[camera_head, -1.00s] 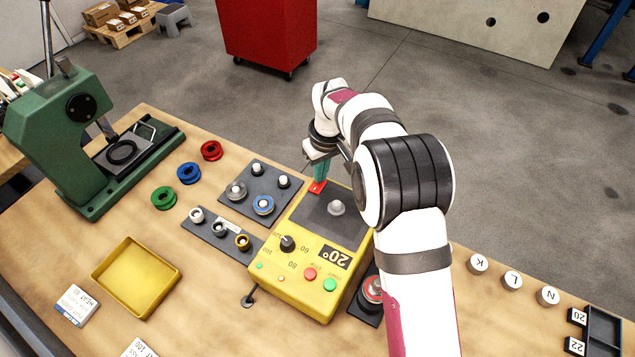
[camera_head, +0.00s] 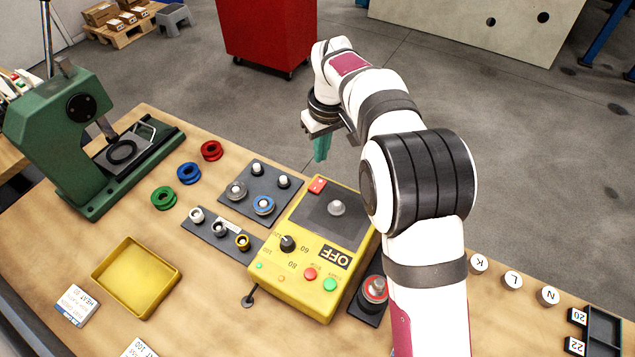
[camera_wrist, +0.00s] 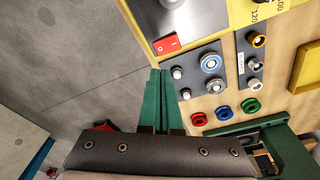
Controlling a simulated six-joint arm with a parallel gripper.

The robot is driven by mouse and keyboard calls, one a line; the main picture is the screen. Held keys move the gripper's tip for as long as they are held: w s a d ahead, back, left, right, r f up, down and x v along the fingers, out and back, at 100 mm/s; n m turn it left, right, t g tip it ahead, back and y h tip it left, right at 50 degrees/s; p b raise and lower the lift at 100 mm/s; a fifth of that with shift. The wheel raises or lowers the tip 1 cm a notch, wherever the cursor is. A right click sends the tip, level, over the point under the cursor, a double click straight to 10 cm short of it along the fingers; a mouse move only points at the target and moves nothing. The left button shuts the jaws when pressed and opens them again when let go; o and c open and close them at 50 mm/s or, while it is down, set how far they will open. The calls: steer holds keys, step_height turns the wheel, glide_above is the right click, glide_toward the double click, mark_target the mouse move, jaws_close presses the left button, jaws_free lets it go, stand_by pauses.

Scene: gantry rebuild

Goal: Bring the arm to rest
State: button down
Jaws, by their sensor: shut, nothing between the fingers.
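My gripper (camera_head: 320,150) hangs above the far edge of the bench, its green fingers shut and empty. In the wrist view the two fingers (camera_wrist: 161,100) lie side by side against the floor and bench edge. Below and to the right of the fingers, in the head view, is the yellow heater box (camera_head: 291,262) with a red rocker switch (camera_head: 317,185). The fingers are apart from the switch. The box's display (camera_head: 336,257) reads OFF. The switch also shows in the wrist view (camera_wrist: 166,45).
A grey plate (camera_head: 258,181) with several posts and rings is left of the box. Red, blue (camera_head: 189,173) and green spools, a yellow tray (camera_head: 136,277) and a green press (camera_head: 55,125) lie further left. Labelled round pieces (camera_head: 512,279) stand at right. The air beyond the bench is clear.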

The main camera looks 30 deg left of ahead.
steer(key=s+d+r+m, duration=0.1)
steer(key=d+r+m, duration=0.15)
steer(key=d, duration=0.35)
steer(key=s+d+r+m, duration=0.2)
steer(key=d+r, duration=0.2)
steer(key=d, duration=0.2)
steer(key=s+d+r+m, duration=0.3)
steer(key=s+d+m, duration=0.4)
steer(key=s+d, duration=0.5)
steer(key=s+d+f+m, duration=0.2)
steer(key=s+d+m, duration=0.1)
steer(key=s, duration=0.3)
steer(key=s+d+f+m+g, duration=0.1)
steer(key=s+d+f+m, duration=0.1)
steer(key=s, duration=0.5)
steer(key=shift+d+f+m, duration=0.2)
steer(key=shift+d+m, duration=0.35)
steer(key=shift+d, duration=0.45)
steer(key=shift+w, duration=0.1)
